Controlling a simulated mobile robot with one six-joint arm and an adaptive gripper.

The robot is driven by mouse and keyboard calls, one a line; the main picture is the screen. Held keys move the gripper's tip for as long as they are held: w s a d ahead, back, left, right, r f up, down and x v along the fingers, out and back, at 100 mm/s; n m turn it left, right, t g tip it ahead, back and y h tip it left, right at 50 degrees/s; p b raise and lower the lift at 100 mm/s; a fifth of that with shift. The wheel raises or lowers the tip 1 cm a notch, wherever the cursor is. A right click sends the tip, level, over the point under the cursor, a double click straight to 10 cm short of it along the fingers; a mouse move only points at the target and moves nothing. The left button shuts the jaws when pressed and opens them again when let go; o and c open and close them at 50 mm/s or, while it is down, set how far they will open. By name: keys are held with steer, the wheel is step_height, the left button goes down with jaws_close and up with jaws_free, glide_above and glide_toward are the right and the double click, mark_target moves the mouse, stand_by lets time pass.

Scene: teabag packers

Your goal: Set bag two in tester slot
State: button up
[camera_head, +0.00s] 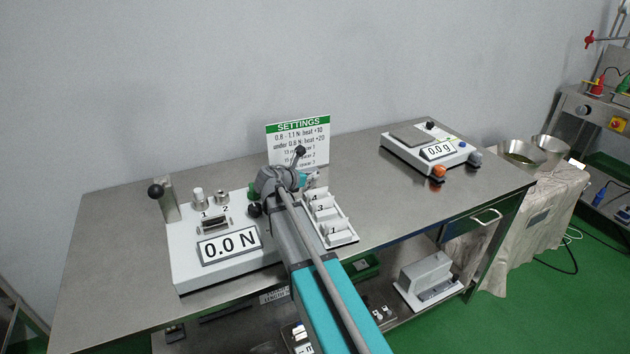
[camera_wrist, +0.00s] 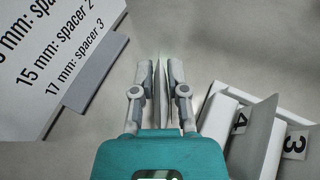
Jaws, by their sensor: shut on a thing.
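My gripper (camera_wrist: 160,75) is shut on a thin, pale bag (camera_wrist: 159,92), seen edge-on between the fingers in the wrist view. Its number does not show. In the head view my gripper (camera_head: 313,178) is above the back end of the white bag rack (camera_head: 346,239), partly hidden by my arm. The rack shows labels 4, 3 and 1; it also shows at right in the wrist view (camera_wrist: 219,101), with labels 4 and 3. The white tester (camera_head: 187,262) stands left of my arm, reading 0.0 N. Its dark slot (camera_head: 214,222) lies behind the display.
A settings sign (camera_head: 299,133) stands behind my gripper. Metal knobs (camera_head: 198,199) and a black-knobbed lever (camera_head: 157,191) rise from the tester. A scale (camera_head: 408,135) reading 0.0 g is at the back right of the steel table (camera_head: 115,235). The table's left side is clear.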

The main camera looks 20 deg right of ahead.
steer(key=shift+f, duration=0.15)
steer(key=o, duration=0.6)
stand_by(0.4)
steer(key=shift+a+r, duration=0.15)
steer(key=shift+r, duration=0.1)
steer(key=shift+s+a+r+p, duration=0.15)
steer(key=shift+s+a+p, duration=0.05)
steer(key=shift+a+p, duration=0.15)
steer(key=p+v, duration=0.4)
steer(key=v, duration=0.7)
steer(key=shift+d, duration=0.1)
